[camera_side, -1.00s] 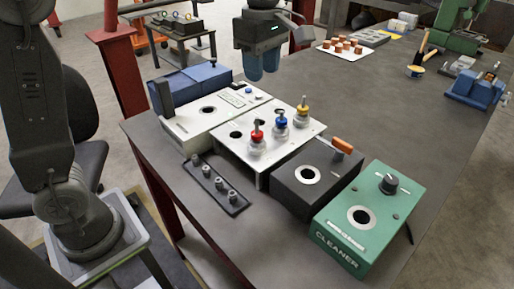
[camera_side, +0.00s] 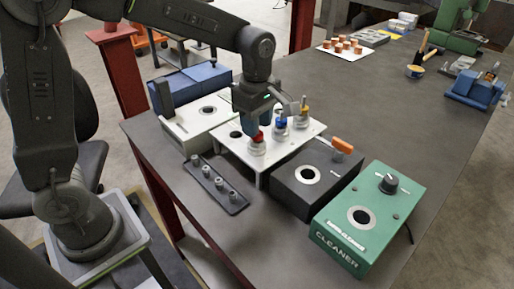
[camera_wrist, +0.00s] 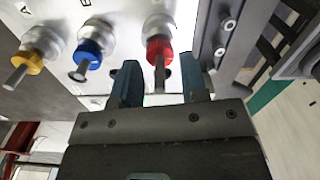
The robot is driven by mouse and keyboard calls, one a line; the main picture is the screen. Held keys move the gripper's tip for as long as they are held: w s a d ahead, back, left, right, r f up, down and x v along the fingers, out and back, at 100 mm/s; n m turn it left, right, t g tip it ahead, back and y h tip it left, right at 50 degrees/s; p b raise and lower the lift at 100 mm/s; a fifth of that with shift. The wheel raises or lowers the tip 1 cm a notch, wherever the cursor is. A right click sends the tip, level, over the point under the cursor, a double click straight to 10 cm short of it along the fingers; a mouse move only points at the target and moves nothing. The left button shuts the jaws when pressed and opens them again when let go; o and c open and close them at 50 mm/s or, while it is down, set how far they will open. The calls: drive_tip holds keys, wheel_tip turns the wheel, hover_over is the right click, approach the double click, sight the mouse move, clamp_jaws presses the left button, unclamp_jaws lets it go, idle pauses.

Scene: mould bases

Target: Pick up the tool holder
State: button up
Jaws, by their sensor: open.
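The tool holders stand upright in a white block (camera_side: 232,151). The one with a red collar (camera_side: 257,146) is nearest my gripper. One with a blue collar (camera_side: 281,123) and one with a yellow collar (camera_side: 303,112) stand behind it to the right. My gripper (camera_side: 256,128) is open, right at the red holder in the side view, partly covering its upper part. In the wrist view, the red holder (camera_wrist: 158,48) has its stem in the gap between my two blue fingers (camera_wrist: 163,80). The blue holder (camera_wrist: 95,45) and yellow holder (camera_wrist: 38,48) lie to its left.
A dark rack with several small pegs (camera_side: 218,186) lies in front. A black box with an orange handle (camera_side: 305,187) and a green CLEANER box (camera_side: 375,205) stand to the right. A white box (camera_side: 180,132) is at left. Blue boxes (camera_side: 200,82) stand behind.

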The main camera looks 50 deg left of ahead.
drive_tip(key=shift+f, duration=0.25)
drive_tip(key=shift+c, duration=0.5)
clamp_jaws()
drive_tip(key=shift+r, duration=0.1)
idle(0.7)
